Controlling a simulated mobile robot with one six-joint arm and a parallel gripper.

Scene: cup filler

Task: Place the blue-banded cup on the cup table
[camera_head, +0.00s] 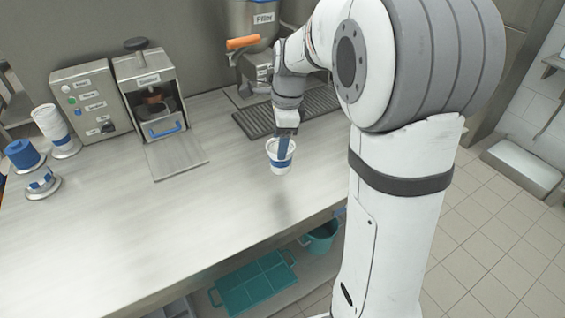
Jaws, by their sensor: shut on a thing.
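The white cup with a blue band (280,163) is upright near the front right part of the steel counter (205,215). My gripper (284,142) points down and is shut on the cup at its rim. I cannot tell whether the cup's base touches the counter or is slightly above it. No surface in view is labelled as the cup table.
Left on the counter are a white cup stack (48,120), a blue stack (22,152) and a smaller blue-and-white stack (42,182). Behind are a control box (88,92), a sealing machine (148,88), a filler (252,20) and a drip grate (255,122). The counter's middle is clear.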

